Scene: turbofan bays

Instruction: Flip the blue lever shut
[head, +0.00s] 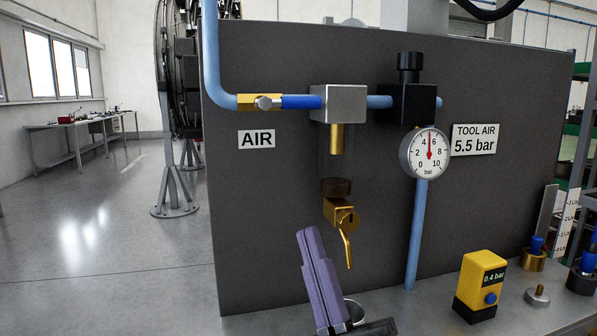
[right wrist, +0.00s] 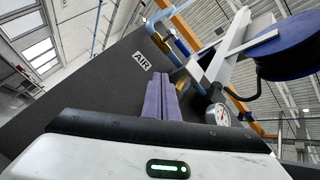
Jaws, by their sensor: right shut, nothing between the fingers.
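The blue lever (head: 301,102) sits on a brass valve (head: 258,102) in the light blue air pipe, upper left on the dark panel. It lies in line with the pipe, pointing right toward a silver block (head: 339,104). My right gripper (head: 306,236) has purple fingers pressed together, with nothing between them. It is below the lever, apart from it, low in front of the panel. In the right wrist view its fingers (right wrist: 161,80) point up toward the panel. The lever is too small to make out there. My left gripper is in neither view.
A brass drain tap (head: 343,215) hangs under the filter bowl, close right of my right fingers. A gauge (head: 425,153) and regulator (head: 413,103) are to the right. A yellow meter (head: 481,285) stands on the bench. The panel below the AIR label (head: 256,139) is clear.

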